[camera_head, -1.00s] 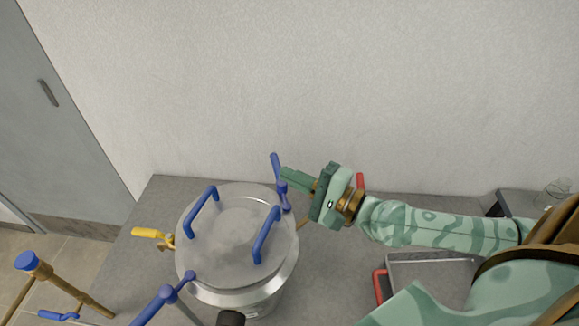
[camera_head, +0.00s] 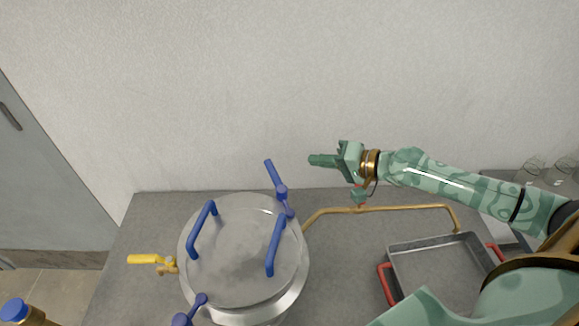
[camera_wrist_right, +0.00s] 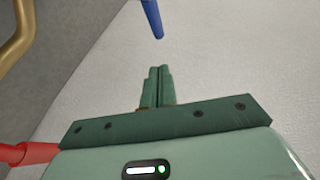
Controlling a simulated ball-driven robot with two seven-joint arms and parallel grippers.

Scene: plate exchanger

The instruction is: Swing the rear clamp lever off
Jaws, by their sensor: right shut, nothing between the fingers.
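The rear clamp lever (camera_head: 276,178) is blue and sits at the back right rim of a round metal vessel (camera_head: 300,258). Its handle points up and slightly left, toward the wall. My right gripper (camera_head: 312,160) is shut and empty. It is held to the right of the lever's tip, apart from it, in front of the wall. In the right wrist view the closed fingers (camera_wrist_right: 157,72) point at the wall, and the end of the blue lever (camera_wrist_right: 151,18) shows just beyond them. My left gripper is not in view.
Two blue lid handles (camera_head: 202,229) (camera_head: 275,245) stand on the lid. A front blue lever (camera_head: 190,312) and a yellow-handled valve (camera_head: 150,260) are nearby. A brass pipe (camera_head: 400,207) runs right, above a grey tray (camera_head: 440,270) with red handles. Glassware (camera_head: 556,170) stands far right.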

